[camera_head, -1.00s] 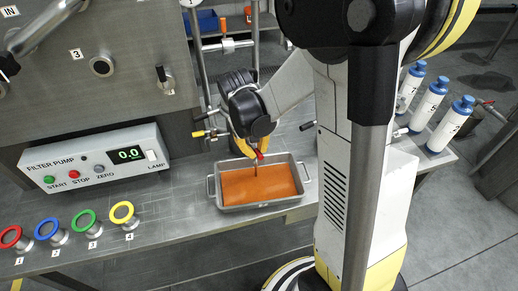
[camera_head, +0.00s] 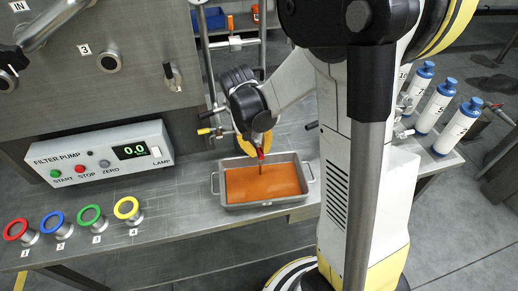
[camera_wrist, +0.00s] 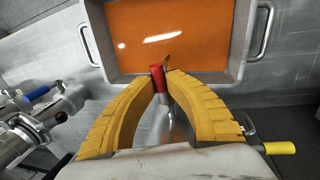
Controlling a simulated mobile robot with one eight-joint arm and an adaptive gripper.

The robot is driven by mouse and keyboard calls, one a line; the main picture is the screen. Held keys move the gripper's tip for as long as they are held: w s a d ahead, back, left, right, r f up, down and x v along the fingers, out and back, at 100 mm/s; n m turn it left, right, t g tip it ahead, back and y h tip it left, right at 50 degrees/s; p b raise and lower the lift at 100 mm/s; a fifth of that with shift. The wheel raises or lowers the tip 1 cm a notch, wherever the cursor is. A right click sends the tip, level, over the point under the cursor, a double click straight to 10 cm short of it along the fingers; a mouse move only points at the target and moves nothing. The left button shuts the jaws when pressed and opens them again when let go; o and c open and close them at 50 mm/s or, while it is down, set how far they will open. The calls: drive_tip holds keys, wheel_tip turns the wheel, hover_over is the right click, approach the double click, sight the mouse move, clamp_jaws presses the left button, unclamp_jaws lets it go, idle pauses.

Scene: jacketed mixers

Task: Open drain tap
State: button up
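The drain tap's red handle (camera_wrist: 157,78) sits between the fingertips of my gripper (camera_wrist: 162,76) in the wrist view. Both yellow fingers close in on it and appear to touch its sides. In the head view my gripper (camera_head: 256,148) is low at the tray's back edge, with the red handle (camera_head: 261,153) at its tips. A metal stem runs behind the handle between the fingers. A short, thin orange-brown streak shows just past the handle over the tray. The tap's body is mostly hidden by my gripper.
A grey metal tray (camera_head: 305,180) holding orange liquid (camera_head: 262,184) stands on the bench below the handle. A yellow-tipped lever (camera_wrist: 278,148) is close to my right finger. The filter pump box (camera_head: 105,153) and coloured rings stand left; several blue-capped bottles (camera_head: 435,107) stand right.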

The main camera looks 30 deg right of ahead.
drive_tip(key=o, duration=0.4)
drive_tip(key=shift+c, duration=0.2)
wheel_tip(320, 180, up, 12)
drive_tip(key=a, duration=0.2)
drive_tip(key=shift+w+a, duration=0.15)
drive_tip(key=shift+w, duration=0.2)
drive_tip(key=shift+f, duration=0.1)
drive_tip(key=s+a+r+n+t+y, duration=0.2)
drive_tip(key=s+a+t, duration=0.5)
drive_tip(key=s, duration=0.4)
drive_tip(key=shift+s+a+r+n+t, duration=0.15)
drive_tip(key=shift+a+r+n+t, duration=0.2)
drive_tip(key=shift+r+n, duration=0.3)
